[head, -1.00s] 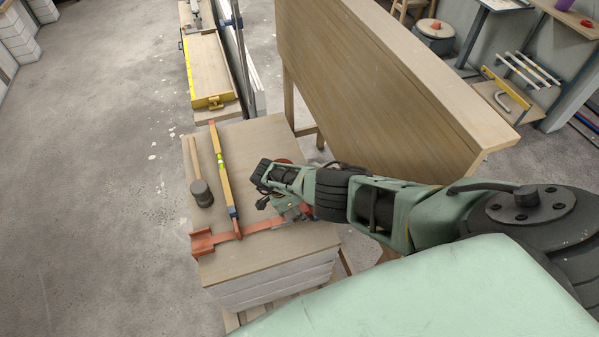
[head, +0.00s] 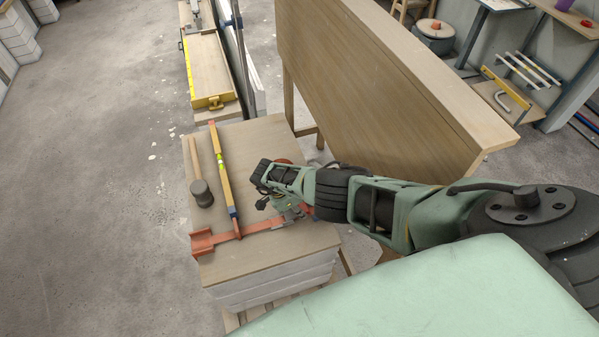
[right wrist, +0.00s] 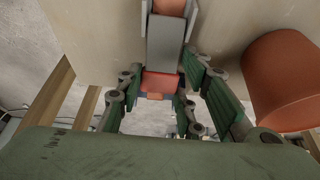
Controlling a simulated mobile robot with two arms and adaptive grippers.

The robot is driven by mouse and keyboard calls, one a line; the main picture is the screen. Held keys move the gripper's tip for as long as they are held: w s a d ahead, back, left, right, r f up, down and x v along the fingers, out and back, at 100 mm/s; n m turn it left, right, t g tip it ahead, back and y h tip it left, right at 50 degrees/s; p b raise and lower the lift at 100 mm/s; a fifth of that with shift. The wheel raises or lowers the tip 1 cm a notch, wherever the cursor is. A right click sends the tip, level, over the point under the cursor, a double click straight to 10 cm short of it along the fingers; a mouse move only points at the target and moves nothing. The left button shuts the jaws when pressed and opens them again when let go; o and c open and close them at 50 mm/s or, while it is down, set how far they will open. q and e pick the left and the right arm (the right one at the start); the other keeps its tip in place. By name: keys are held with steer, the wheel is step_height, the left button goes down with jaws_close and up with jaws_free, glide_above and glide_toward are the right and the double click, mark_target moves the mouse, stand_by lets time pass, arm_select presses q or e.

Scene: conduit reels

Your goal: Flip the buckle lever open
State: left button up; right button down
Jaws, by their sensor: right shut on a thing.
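An orange-red strap (head: 262,226) runs across the wooden tabletop to a grey buckle, which my right gripper (head: 291,212) largely covers. In the right wrist view the grey buckle body (right wrist: 164,45) lies with the strap (right wrist: 170,8) at its far end. The red end of the buckle lever (right wrist: 160,82) sits between the green-padded fingers of the right gripper (right wrist: 160,92). The gripper is shut on it. The fingertip contact is partly hidden. My left gripper is not in view.
A mallet (head: 203,193) and a yellow level (head: 224,170) lie left of the gripper. An orange round object (right wrist: 286,80) stands close to the gripper's right in the wrist view. A large wooden panel (head: 380,90) rises behind the arm. The floor at left is clear.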

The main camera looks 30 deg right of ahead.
mark_target(291, 214)
steer(key=shift+w+b, duration=0.1)
steer(key=shift+b, duration=0.55)
steer(key=a+h+b, duration=0.1)
steer(key=h+b, duration=0.1)
steer(key=b, duration=0.2)
steer(key=a+g+h+b, duration=0.1)
steer(key=h+b, duration=0.1)
steer(key=b, duration=0.3)
steer(key=r+h+b, duration=0.1)
steer(key=h+b, duration=0.1)
steer(key=b, duration=0.2)
steer(key=shift+w+a+r, duration=0.1)
steer(key=shift+w+a, duration=0.15)
steer(key=shift+a, duration=0.15)
steer(key=shift+a+r+g+h+b, duration=0.15)
steer(key=shift+r+g+h+b, duration=0.2)
steer(key=shift+b, duration=0.6)
steer(key=c, duration=1.2)
jaws_free()
